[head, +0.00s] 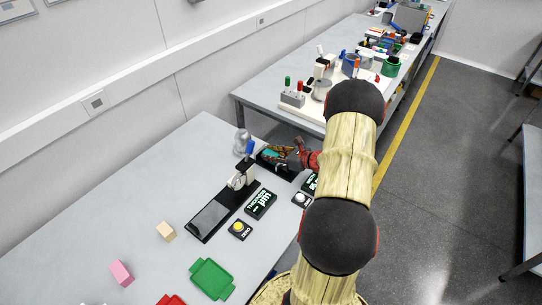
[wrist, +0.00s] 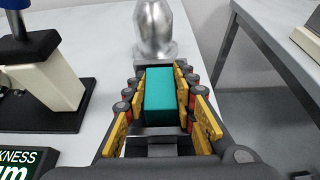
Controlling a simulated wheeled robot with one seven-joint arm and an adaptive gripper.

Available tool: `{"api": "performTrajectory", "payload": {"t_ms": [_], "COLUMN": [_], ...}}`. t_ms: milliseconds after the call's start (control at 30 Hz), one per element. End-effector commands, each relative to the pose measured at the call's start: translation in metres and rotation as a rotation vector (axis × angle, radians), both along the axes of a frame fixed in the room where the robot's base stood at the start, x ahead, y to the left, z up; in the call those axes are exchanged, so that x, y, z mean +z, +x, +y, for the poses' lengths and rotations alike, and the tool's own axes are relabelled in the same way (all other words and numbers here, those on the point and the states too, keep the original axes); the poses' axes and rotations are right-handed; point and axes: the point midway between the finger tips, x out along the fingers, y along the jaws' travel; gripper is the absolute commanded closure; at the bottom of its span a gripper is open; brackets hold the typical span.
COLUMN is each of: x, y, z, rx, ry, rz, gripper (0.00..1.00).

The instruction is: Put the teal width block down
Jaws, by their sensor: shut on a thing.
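The teal width block (wrist: 160,88) sits between the yellow-padded fingers of my gripper (wrist: 162,104) in the wrist view. The fingers are shut on its two sides. In the head view my gripper (head: 277,156) is at the far right end of the near table, and a little of the teal block (head: 269,154) shows there. The block's underside is hidden, so I cannot tell whether it touches anything below. A shiny metal piece (wrist: 154,32) stands just beyond the block; it also shows in the head view (head: 242,141).
A dial gauge stand (head: 240,180) with a blue top is left of my gripper. The table's left part is clear.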

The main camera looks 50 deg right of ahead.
Motion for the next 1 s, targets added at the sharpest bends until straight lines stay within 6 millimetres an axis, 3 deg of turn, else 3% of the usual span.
{"api": "performTrajectory", "payload": {"t_ms": [500, 533, 833, 1000], "x": [-0.008, -0.008, -0.01, -0.011], "y": [0.0, 0.0, -0.001, -0.002], "z": [-0.001, -0.001, 0.0, 0.0], "rx": [0.0, 0.0, -0.003, -0.004], "ry": [-0.002, -0.002, 0.001, 0.002], "rz": [-0.001, -0.001, 0.003, 0.005], "gripper": [1.0, 0.72, 0.55, 0.55]}}
